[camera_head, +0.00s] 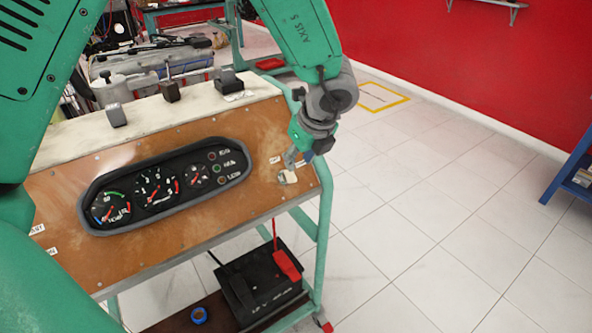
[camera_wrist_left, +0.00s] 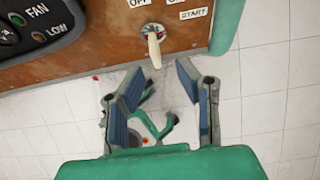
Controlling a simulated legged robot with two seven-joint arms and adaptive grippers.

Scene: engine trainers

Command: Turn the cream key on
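The cream key (camera_wrist_left: 154,48) sits in a round metal switch on the brown panel (camera_wrist_left: 110,52), below the OFF, ON and START labels. In the left wrist view it points down towards my gripper. My left gripper (camera_wrist_left: 161,68) is open, with one blue-padded finger on each side below the key. The key's tip lies about level with the fingertips, and neither finger visibly touches it. In the head view my left gripper (camera_head: 293,158) is at the right end of the panel, by the small key switch (camera_head: 287,177). My right gripper is not in view.
A gauge cluster (camera_head: 165,186) is set in the panel, left of the key. A black battery (camera_head: 255,285) with a red clamp (camera_head: 286,264) stands on the shelf below. The tiled floor to the right is clear up to a blue rack (camera_head: 578,170).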

